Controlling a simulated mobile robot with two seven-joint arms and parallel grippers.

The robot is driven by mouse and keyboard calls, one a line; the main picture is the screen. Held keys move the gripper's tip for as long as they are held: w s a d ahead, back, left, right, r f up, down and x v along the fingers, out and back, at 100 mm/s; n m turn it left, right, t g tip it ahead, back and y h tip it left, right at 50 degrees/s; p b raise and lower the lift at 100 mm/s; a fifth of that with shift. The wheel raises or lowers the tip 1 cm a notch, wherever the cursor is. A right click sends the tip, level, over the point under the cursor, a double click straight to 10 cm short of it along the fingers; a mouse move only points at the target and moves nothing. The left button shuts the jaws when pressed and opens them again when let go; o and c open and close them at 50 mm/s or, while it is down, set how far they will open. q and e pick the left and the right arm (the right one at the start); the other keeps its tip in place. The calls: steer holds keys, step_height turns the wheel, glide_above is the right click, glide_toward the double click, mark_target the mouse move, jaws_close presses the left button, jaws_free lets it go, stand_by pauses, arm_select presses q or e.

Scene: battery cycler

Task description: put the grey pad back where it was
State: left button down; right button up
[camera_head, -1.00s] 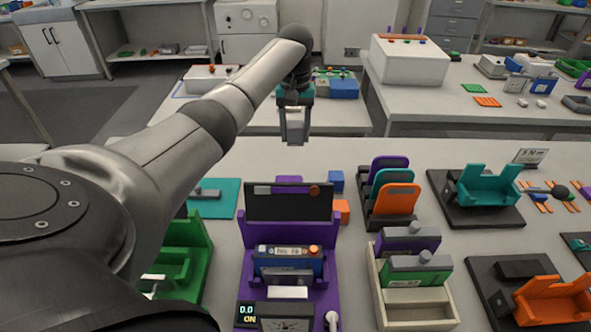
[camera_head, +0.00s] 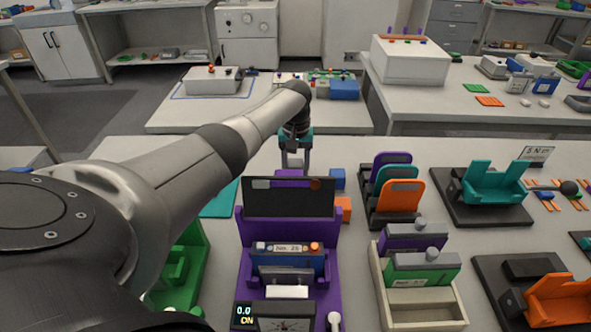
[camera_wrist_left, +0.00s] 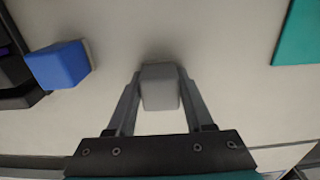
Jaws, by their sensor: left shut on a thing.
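My left gripper (camera_head: 295,162) is beyond the black panel of the purple station, low over the white table. In the left wrist view its two fingers (camera_wrist_left: 160,90) are shut on the grey pad (camera_wrist_left: 160,86), a small block with rounded edges. The pad is over bare table, with a soft shadow at its far end. I cannot tell whether it touches the table. My right gripper is not in view.
The purple station (camera_head: 245,255) holds a blue battery module (camera_head: 290,262). A blue cube (camera_head: 337,179), also in the wrist view (camera_wrist_left: 58,65), and an orange block (camera_head: 343,208) stand nearby. A teal mat (camera_head: 220,200) lies left. A rack of coloured plates (camera_head: 400,197) stands right.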

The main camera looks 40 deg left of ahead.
mark_target(296, 163)
arm_select(q)
steer(key=shift+f, duration=0.15)
steer(key=shift+c, duration=1.4)
jaws_free()
steer(key=shift+r, duration=0.45)
step_height(296, 163, up, 12)
steer(key=p, duration=0.3)
steer(key=shift+f, duration=0.25)
